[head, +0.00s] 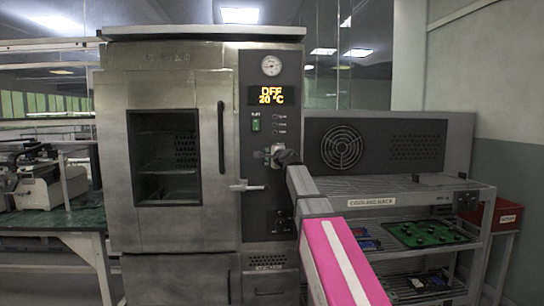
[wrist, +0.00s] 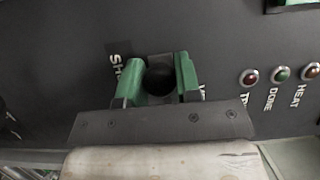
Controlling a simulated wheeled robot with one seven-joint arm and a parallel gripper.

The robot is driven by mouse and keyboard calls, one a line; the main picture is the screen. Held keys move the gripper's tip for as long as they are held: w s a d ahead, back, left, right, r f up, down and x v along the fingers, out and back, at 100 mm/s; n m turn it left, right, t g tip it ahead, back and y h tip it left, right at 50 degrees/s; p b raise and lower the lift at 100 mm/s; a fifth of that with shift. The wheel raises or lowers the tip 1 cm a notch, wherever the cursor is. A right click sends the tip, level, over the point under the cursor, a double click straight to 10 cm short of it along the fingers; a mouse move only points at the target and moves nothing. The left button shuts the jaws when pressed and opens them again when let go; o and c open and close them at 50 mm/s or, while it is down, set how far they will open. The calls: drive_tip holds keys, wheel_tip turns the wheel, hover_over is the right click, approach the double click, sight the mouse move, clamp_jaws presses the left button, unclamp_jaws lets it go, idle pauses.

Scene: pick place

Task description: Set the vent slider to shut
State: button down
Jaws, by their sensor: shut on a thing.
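The vent slider's round black knob (wrist: 160,84) sits between my two green fingers in the wrist view. My gripper (wrist: 160,76) is shut on it, one finger on each side. Left of the knob, a label beginning "Sh" shows on the dark panel, its end covered by a finger. To the right, another label is mostly hidden by the other finger. In the head view my gripper (head: 272,155) is at the oven's control panel (head: 257,205), below the small indicator rows. There the knob is too small and covered to make out. The slider's exact setting cannot be told.
The oven (head: 170,85) has a closed door with a long handle (head: 221,136) and a latch lever (head: 246,187) left of the panel. Three indicator lamps (wrist: 281,74) lie right of my gripper. A cooling rack (head: 400,200) with a green board (head: 428,234) stands at right.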

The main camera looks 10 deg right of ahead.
drive_tip(key=c, duration=0.8)
unclamp_jaws()
drive_tip(key=shift+a, duration=0.3)
drive_tip(key=v, duration=1)
drive_tip(key=shift+s+d+f, duration=0.1)
drive_tip(key=shift+s+d, duration=0.1)
drive_tip(key=shift+s, duration=0.15)
